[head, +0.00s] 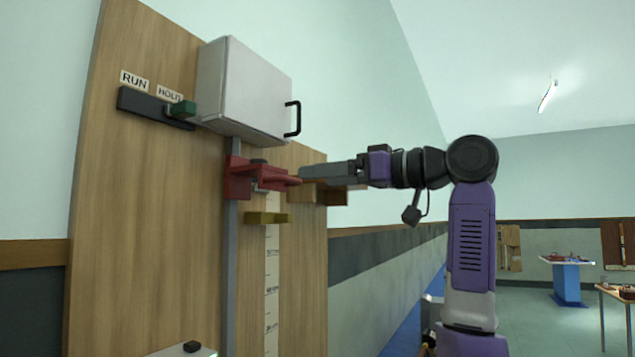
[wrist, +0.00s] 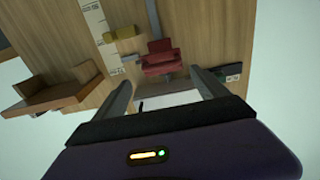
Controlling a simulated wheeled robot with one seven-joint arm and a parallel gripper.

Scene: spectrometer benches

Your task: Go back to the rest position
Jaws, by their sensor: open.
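My gripper (head: 304,173) reaches left toward the wooden panel in the head view. Its two fingers are spread apart in the wrist view (wrist: 160,85), with nothing held between them. The red carriage (head: 238,178) sits on the vertical grey rail, just left of my fingertips in the head view. In the wrist view the red carriage (wrist: 160,58) lies beyond the gap between the fingers. I cannot tell from the head view whether a fingertip touches its red handle.
A white box (head: 245,90) with a black handle is above my gripper. A RUN/HOLD switch (head: 182,109) is at upper left. A wooden shelf (head: 331,196) is behind my fingers. Open room lies to the right.

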